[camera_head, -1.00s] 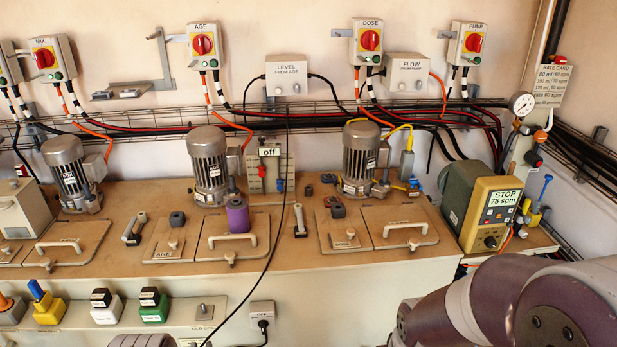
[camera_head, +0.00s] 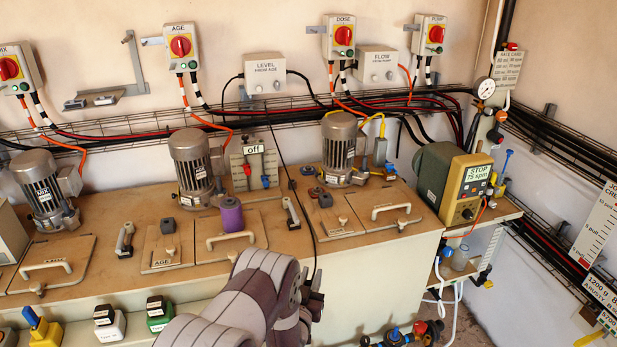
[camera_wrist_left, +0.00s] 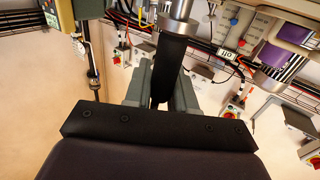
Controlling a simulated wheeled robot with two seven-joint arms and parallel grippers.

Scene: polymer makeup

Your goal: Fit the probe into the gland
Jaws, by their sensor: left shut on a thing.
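My left gripper (camera_head: 312,290) is in front of the bench edge, below the right tank lids. In the left wrist view its two grey-green fingers (camera_wrist_left: 160,85) are shut on a black body with a bright metal collar, which I take to be the probe (camera_wrist_left: 173,62). A black cable hangs from the LEVEL box (camera_head: 263,74) down to this gripper. I cannot tell for sure which part is the gland; a dark square block (camera_head: 168,225) sits on the AGE lid. My right gripper is not in view.
A purple cylinder (camera_head: 231,215) stands on the lid beside the AGE motor (camera_head: 192,165). Lid handles (camera_head: 231,240) and another motor (camera_head: 340,148) rise from the bench. The pump (camera_head: 455,185) stands at the right end. The air in front of the bench looks clear.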

